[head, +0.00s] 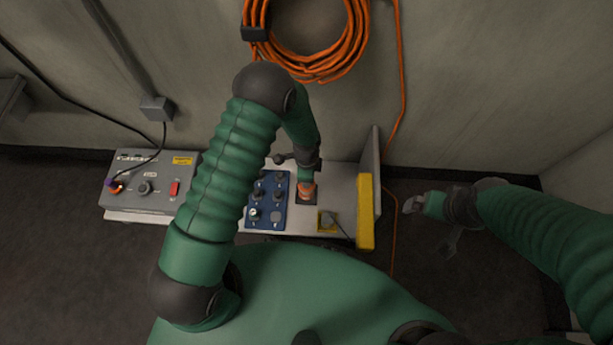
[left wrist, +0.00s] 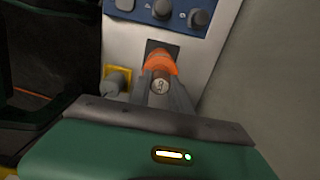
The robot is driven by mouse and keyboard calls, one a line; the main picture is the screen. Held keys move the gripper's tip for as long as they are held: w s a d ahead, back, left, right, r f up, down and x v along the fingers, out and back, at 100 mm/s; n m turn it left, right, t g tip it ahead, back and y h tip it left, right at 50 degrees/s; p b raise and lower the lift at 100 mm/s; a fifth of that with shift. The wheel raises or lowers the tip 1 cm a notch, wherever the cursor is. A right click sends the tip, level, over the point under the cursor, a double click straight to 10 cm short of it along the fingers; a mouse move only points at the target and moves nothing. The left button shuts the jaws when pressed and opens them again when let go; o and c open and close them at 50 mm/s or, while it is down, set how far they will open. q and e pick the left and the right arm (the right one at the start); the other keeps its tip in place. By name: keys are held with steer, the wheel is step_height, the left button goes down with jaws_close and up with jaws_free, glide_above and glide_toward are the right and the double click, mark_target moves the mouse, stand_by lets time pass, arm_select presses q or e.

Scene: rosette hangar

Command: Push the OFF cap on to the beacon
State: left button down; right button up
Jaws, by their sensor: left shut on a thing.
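The OFF cap (left wrist: 160,87) is a small round piece with dark lettering on its face, between the fingers of my left gripper (left wrist: 162,92) in the left wrist view. Orange material, apparently the beacon (left wrist: 160,61), shows directly behind it against a dark square plate on the pale panel. I cannot tell where cap and beacon meet or whether the cap is fully seated. In the head view my left gripper (head: 306,190) reaches down to the orange piece. My right gripper (head: 412,204) is away to the right, apparently holding nothing; its finger gap is unclear.
A blue panel with knobs (head: 266,201) lies left of the beacon. A yellow socket with a grey plug (head: 327,222) is close by. A yellow bar (head: 366,212) edges the panel's right end. A grey control box (head: 148,186) stands left. Orange cable (head: 305,65) hangs on the wall.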

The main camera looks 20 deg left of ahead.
arm_select(q)
steer(key=shift+f, duration=0.1)
stand_by(0.3)
steer(key=c, duration=1.1)
jaws_free()
step_height(320, 180, up, 17)
steer(key=p, duration=0.8)
steer(key=shift+f, duration=0.1)
